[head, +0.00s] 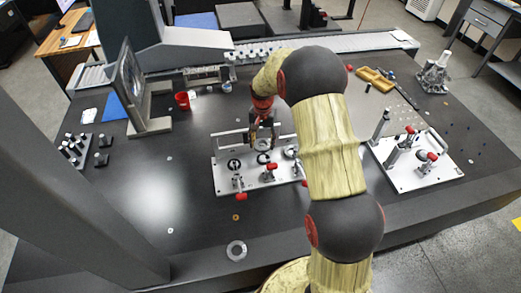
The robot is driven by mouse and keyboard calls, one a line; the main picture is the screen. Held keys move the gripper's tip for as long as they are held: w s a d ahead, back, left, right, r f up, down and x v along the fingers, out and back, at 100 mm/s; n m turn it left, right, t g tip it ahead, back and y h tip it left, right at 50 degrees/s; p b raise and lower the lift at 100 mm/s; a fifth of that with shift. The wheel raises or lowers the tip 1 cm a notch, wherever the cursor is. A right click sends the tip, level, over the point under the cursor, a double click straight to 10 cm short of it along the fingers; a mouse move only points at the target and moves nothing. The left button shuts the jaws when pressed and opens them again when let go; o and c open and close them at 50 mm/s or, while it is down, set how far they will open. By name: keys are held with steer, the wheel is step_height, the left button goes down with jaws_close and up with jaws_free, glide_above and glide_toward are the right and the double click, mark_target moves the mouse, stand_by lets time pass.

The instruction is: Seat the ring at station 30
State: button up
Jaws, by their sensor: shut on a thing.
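A white fixture plate (224,184) lies mid-table, with a row of dark round seats and red-knobbed clamps. My gripper (263,146) reaches down over the back middle of this plate, just above a dark round seat (263,158). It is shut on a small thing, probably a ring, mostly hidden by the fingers. I cannot tell whether that thing touches the seat. No station number is readable.
Red clamps (271,170) stand close to my gripper. A second white fixture plate (428,172) with posts is at right. A grey stand (150,116), red cup (182,100) and dark pin block (72,149) are at left. The front-left table is mostly clear.

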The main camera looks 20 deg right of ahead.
mark_target(263, 158)
steer(key=shift+w+d+f+b, duration=0.1)
steer(key=shift+d+f+b, duration=0.1)
steer(key=shift+f+b, duration=1.4)
steer(key=shift+w+d+f+b, duration=0.15)
steer(key=shift+f+b, duration=0.85)
steer(key=shift+f, duration=1.15)
steer(key=shift+r, duration=0.1)
steer(key=shift+p, duration=0.8)
steer(key=shift+f, duration=0.65)
steer(key=o, duration=1.6)
steer(key=shift+s, duration=0.1)
